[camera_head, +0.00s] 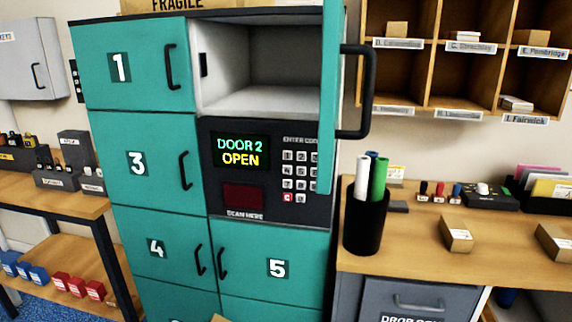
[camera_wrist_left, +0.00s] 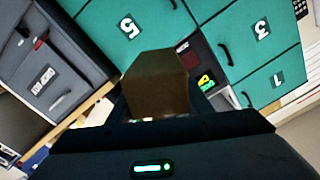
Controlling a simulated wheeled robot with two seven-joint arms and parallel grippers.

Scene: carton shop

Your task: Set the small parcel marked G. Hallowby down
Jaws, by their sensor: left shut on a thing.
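A small brown cardboard parcel (camera_wrist_left: 155,82) is held in my left gripper (camera_wrist_left: 160,108), which is shut on it in the left wrist view. No name on the parcel can be read. A sliver of brown card (camera_head: 218,318) shows at the bottom edge of the head view, in front of the lockers; it may be the same parcel. The teal locker bank (camera_head: 150,180) has door 2 (camera_head: 327,100) swung open, and its compartment (camera_head: 265,60) is empty. The screen (camera_head: 241,151) reads "DOOR 2 OPEN". My right gripper is not in view.
Two small parcels (camera_head: 456,234) (camera_head: 556,241) lie on the right wooden counter (camera_head: 400,240), with a black cup (camera_head: 366,220) of rolled tubes at its left end. Wall pigeonholes (camera_head: 462,75) with name labels hang above. The open door stands out beside the counter.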

